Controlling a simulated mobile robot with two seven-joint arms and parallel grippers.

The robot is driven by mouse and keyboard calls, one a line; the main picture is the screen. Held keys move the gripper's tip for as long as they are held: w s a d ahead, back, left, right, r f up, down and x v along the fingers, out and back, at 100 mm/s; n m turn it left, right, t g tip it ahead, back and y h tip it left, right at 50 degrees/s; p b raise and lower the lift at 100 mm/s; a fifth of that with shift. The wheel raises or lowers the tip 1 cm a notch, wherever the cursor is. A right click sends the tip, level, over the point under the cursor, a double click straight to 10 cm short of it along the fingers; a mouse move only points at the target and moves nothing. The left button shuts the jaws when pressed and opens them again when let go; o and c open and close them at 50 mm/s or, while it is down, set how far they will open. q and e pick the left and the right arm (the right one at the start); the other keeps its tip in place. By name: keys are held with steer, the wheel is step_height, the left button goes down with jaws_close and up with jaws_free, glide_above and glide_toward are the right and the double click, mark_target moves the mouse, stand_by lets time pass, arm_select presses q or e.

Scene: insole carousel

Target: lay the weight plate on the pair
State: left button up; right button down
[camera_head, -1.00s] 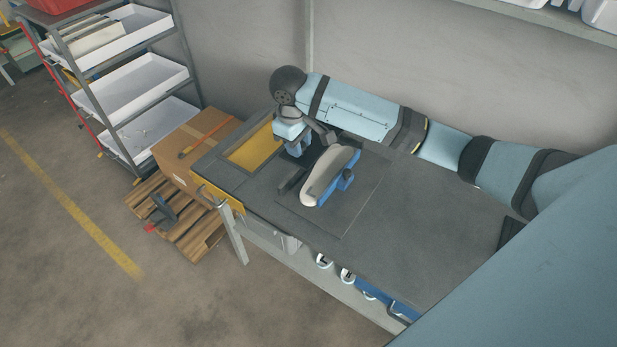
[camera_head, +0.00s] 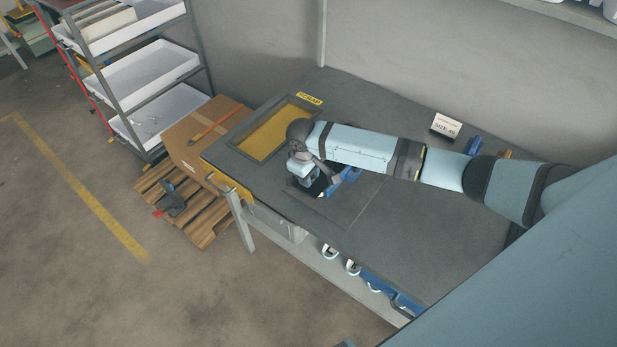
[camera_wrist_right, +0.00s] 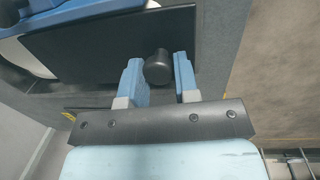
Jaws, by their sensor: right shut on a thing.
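The weight plate (camera_wrist_right: 105,45) is a flat black slab with a round black knob (camera_wrist_right: 158,68). My right gripper (camera_wrist_right: 158,75) is shut on that knob, with one blue finger on each side. In the head view my right gripper (camera_head: 304,184) is over the bench's front left part, and a dark bit of the plate (camera_head: 318,187) shows beside it. The pair is mostly hidden by my arm and the plate. A pale part (camera_wrist_right: 22,55) shows past the plate in the wrist view, and its blue holder (camera_head: 346,181) shows in the head view. I cannot tell whether plate and pair touch.
The grey bench (camera_head: 400,215) has a yellow-floored recess (camera_head: 276,133) at its left. A small size sign (camera_head: 446,125) and a blue object (camera_head: 473,145) stand at the back right. A carton (camera_head: 205,130) and a tray rack (camera_head: 150,75) are left. The bench's right front is clear.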

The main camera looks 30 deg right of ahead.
steer(key=shift+f, duration=0.5)
steer(key=c, duration=0.9)
jaws_free()
steer(key=shift+o, duration=0.2)
step_height(320, 180, up, 11)
steer(key=a, duration=0.1)
steer(key=s+a+f+t+y, duration=0.5)
steer(key=s+a+f, duration=0.6)
steer(key=a+f, duration=0.15)
steer(key=s+d+t, duration=0.1)
steer(key=s+t, duration=0.2)
steer(key=s, duration=0.4)
steer(key=s+d+f+m+t, duration=0.1)
steer(key=s+t, duration=0.2)
steer(key=s, duration=0.3)
steer(key=shift+s+d, duration=0.3)
steer(key=shift+s, duration=0.05)
